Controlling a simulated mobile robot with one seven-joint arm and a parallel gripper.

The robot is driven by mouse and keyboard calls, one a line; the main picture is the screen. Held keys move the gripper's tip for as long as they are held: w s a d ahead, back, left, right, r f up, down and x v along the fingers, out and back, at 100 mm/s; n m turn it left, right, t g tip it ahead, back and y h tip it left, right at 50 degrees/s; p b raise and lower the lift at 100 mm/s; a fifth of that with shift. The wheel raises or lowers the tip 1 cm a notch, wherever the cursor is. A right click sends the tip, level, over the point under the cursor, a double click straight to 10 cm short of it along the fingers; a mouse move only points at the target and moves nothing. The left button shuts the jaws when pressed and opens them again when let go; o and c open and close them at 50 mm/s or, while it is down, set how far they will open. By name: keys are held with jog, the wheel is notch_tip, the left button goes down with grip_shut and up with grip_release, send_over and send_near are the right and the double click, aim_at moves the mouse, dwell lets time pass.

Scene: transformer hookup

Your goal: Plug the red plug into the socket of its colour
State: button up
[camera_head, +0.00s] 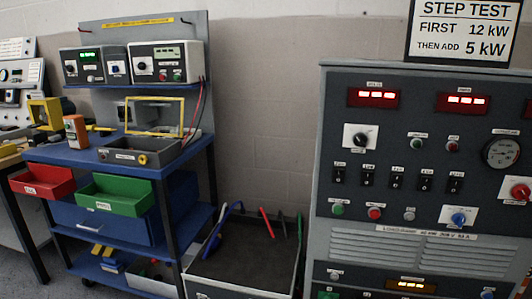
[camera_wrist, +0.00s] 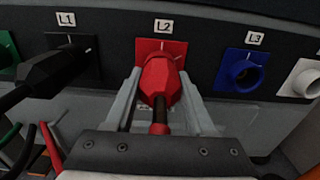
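The red plug (camera_wrist: 160,84) is in line with the red socket (camera_wrist: 159,48) under the L2 label in the wrist view. Its front end meets the socket and hides the opening, so I cannot tell how deep it sits. A dark cable trails from its back towards me. My gripper (camera_wrist: 160,78) has one grey finger on each side of the plug body, and the fingertips look closed on it. Neither my gripper nor the red plug can be made out in the head view.
A black plug (camera_wrist: 50,72) sits at the L1 socket (camera_wrist: 88,50), left of the red one. The blue L3 socket (camera_wrist: 240,70) and a white socket (camera_wrist: 302,78) are empty at right. The head view shows the load bank (camera_head: 345,230) and a blue trolley (camera_head: 160,165).

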grip_shut()
jog(key=shift+f+m+b, duration=0.1)
jog(key=shift+m+b, duration=0.45)
jog(key=shift+m, duration=0.45)
jog(key=m+b, duration=0.1)
jog(key=m, duration=0.2)
jog(key=shift+m, duration=1.1)
jog(key=m, duration=0.5)
jog(key=shift+m, duration=0.3)
jog(key=o, duration=0.7)
grip_release()
